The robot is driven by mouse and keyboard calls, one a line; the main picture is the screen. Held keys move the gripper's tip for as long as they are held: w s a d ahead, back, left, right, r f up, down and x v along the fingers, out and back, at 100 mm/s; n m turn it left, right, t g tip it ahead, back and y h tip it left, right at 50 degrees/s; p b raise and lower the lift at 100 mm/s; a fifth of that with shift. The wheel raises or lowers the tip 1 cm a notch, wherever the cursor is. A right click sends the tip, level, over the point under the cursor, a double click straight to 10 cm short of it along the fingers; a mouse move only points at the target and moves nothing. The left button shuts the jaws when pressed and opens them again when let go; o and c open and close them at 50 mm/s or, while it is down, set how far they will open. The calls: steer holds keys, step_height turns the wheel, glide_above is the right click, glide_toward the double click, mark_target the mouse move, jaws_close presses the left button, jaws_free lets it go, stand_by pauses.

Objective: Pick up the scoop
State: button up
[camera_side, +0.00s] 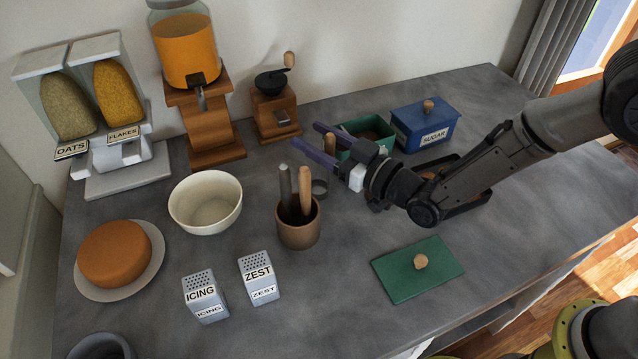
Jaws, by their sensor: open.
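An open green box (352,126) stands at the back of the counter with dark brown contents. A short, upright wooden piece (330,143) shows at its front left, between my fingers in the picture; it may be the scoop's handle, but no scoop head is visible. My gripper (308,138) is open, its two purple fingers pointing left over the front left of the box. I cannot tell whether either finger touches the wooden piece. The gripper hides part of the box. The box's green lid (398,277), with a wooden knob, lies flat on the counter at the right front.
A blue sugar box (436,133) stands close right of the green box, and a wooden grinder (276,116) to its left. A dark item under my arm is partly hidden.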

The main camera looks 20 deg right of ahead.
jaws_close()
stand_by(0.3)
steer(key=shift+r, duration=0.15)
